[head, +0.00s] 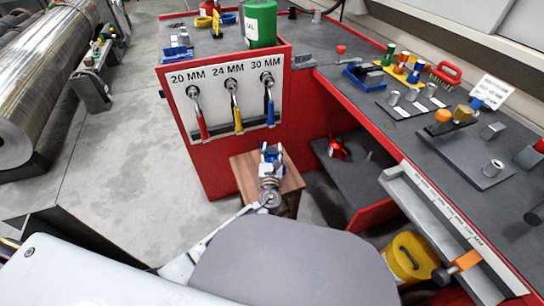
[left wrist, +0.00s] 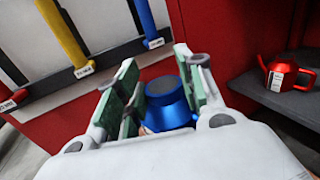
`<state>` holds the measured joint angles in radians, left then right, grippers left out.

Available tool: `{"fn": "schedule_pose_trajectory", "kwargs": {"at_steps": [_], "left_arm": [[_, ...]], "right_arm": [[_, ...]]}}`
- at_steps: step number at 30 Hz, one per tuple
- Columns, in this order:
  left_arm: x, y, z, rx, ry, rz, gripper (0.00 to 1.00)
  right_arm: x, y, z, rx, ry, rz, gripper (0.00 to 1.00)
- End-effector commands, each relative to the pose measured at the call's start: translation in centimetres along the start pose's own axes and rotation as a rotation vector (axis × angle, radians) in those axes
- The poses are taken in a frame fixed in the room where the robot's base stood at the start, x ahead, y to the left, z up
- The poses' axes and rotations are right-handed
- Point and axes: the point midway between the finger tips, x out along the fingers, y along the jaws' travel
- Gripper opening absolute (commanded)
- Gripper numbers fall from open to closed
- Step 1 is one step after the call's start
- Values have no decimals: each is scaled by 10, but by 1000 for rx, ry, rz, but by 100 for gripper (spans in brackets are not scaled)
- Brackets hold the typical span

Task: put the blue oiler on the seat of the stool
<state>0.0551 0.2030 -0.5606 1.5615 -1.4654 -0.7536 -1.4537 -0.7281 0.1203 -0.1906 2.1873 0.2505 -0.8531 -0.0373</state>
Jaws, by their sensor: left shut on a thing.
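The blue oiler (left wrist: 168,108) is between the green-padded fingers of my left gripper (left wrist: 160,92) in the left wrist view, and the gripper is shut on it. In the head view my left gripper (head: 271,155) is over the stool (head: 243,172), which has a square brown wooden seat. Only a little blue of the oiler shows there between the fingers. My gripper and forearm hide the middle of the seat. I cannot tell whether the oiler touches the seat or hangs above it. My right gripper is not in view.
A red cabinet with a white panel of wrenches (head: 231,100) stands behind the stool. A red oiler (head: 338,148) sits on a dark low shelf to the right, and also shows in the left wrist view (left wrist: 281,78). A yellow bin (head: 410,257) is at lower right. Open floor lies left.

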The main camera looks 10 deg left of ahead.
Motion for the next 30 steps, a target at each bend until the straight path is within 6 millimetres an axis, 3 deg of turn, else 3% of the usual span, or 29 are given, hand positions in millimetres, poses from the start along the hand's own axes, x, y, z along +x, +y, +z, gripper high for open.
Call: {"fn": "schedule_pose_trajectory", "kwargs": {"at_steps": [5, 20, 21, 26, 30], "left_arm": [[0, 0, -11, 0, -2, 0, 0], [0, 0, -14, 0, -2, 0, 0], [0, 0, -16, 0, 0, 0, 39], [0, 0, -15, 0, 0, 0, 59], [0, 0, -16, 0, 0, 0, 59]], "right_arm": [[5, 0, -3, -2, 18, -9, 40], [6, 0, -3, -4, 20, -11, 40], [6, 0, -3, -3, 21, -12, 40], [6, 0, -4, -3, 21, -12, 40], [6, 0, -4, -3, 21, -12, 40]]}}
